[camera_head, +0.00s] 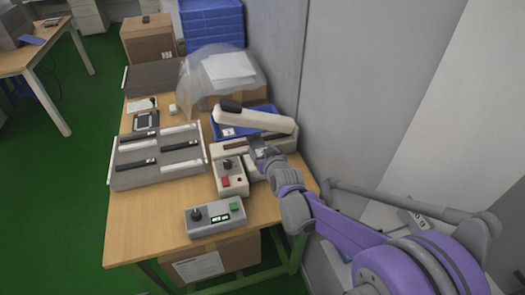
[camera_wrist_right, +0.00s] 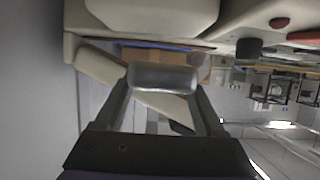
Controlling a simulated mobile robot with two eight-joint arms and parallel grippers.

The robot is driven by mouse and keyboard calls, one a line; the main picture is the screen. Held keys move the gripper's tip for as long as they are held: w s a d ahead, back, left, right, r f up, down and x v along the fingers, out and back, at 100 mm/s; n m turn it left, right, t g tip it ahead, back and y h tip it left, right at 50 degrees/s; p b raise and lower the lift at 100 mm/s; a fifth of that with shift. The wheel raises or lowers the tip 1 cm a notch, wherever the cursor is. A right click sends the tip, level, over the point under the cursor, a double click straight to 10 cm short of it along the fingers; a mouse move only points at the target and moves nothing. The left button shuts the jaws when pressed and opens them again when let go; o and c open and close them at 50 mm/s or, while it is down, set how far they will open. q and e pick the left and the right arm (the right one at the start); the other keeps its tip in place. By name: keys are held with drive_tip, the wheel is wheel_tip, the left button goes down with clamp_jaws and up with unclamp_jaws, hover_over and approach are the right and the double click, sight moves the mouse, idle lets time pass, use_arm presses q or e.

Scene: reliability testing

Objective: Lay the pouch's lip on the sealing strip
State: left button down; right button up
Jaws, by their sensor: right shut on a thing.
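My right gripper (camera_head: 262,151) is at the beige sealer on the table's right side. In the right wrist view its two fingers (camera_wrist_right: 163,88) are shut on the silver pouch (camera_wrist_right: 163,76), whose rounded grey face spans between them. The sealer's lever arm (camera_head: 258,119) is raised and slanted, with a black handle (camera_head: 230,106) at its end. The sealer's beige body also shows in the wrist view (camera_wrist_right: 150,17), close beyond the pouch. I cannot make out the sealing strip, nor whether the pouch's lip touches it. My left gripper is not in view.
A blue tray (camera_head: 217,132) lies behind the sealer. A control box with red button (camera_head: 230,180) and another with display (camera_head: 214,218) stand in front. A grey rack (camera_head: 125,178) with black and white bars is left. The grey wall (camera_head: 345,90) is close on the right.

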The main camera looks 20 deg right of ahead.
drive_tip(key=shift+w+f+b, duration=0.2)
drive_tip(key=shift+f+b, duration=0.15)
drive_tip(key=shift+f, duration=0.2)
drive_tip(key=shift+w+f+b, duration=0.2)
drive_tip(key=shift+f+b, duration=0.15)
drive_tip(key=shift+f, duration=0.2)
drive_tip(key=shift+b+x, duration=0.35)
drive_tip(key=shift+x, duration=1.3)
drive_tip(key=shift+f, duration=0.2)
drive_tip(key=o, duration=1.3)
drive_tip(key=shift+r+p+v, duration=0.25)
drive_tip(key=shift+p+v, duration=0.2)
drive_tip(key=shift+v, duration=1)
drive_tip(key=shift+r+p+v, duration=0.25)
drive_tip(key=shift+p+v, duration=0.2)
drive_tip(key=shift+v, duration=1)
drive_tip(key=shift+w, duration=0.2)
